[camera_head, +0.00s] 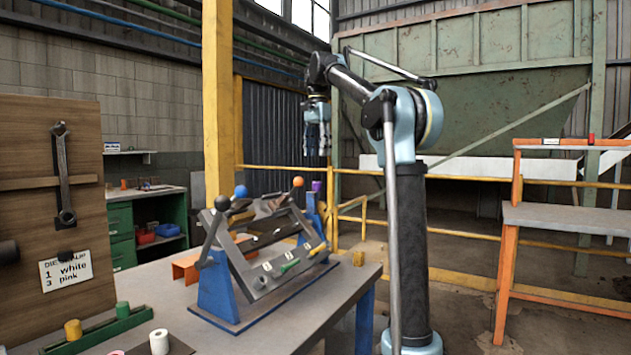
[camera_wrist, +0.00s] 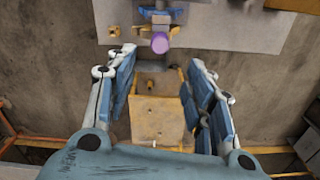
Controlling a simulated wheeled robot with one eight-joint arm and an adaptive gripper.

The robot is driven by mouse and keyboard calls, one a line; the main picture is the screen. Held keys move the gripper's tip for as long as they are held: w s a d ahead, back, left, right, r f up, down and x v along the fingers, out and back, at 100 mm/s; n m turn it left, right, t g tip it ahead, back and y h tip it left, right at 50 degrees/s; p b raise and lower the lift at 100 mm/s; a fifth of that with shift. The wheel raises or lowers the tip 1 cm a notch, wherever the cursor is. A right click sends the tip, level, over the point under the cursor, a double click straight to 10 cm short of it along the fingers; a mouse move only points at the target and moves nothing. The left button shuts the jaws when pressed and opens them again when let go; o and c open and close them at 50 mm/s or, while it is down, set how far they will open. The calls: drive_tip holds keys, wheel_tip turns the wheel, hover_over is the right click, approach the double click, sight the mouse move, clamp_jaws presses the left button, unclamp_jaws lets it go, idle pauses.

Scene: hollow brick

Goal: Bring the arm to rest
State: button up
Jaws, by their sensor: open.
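My gripper (camera_head: 317,140) hangs from the raised arm, fingers pointing down, beyond and above the workbench with the lever fixture. In the wrist view my gripper (camera_wrist: 165,105) has its two blue-padded fingers wide apart with nothing between them. Below it in that view are the floor and a tan box-like surface (camera_wrist: 157,118). My arm stands bent at the elbow, clear of the bench.
A grey workbench (camera_head: 335,290) carries a blue-footed fixture (camera_head: 215,290) with ball-topped levers. A purple cylinder (camera_wrist: 160,43) shows near the bench edge. A wooden board (camera_head: 30,130) stands left; an orange-framed rack (camera_head: 505,240) stands right. Yellow railing (camera_head: 465,235) runs behind.

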drive_tip(key=s+d+f+n, duration=0.3)
drive_tip(key=s+d+f, duration=0.2)
drive_tip(key=s+f, duration=0.7)
drive_tip(key=s+d+f+n+t, duration=0.1)
drive_tip(key=s+d+f+n, duration=0.2)
drive_tip(key=s+f, duration=1)
drive_tip(key=s+d+f+n+t, duration=0.1)
drive_tip(key=s+d+f+n, duration=0.2)
drive_tip(key=f, duration=2.1)
drive_tip(key=s+d, duration=0.5)
drive_tip(key=s, duration=0.4)
drive_tip(key=shift+s+d, duration=0.2)
drive_tip(key=shift+f, duration=0.1)
drive_tip(key=shift+w+f, duration=0.2)
drive_tip(key=shift+w, duration=0.25)
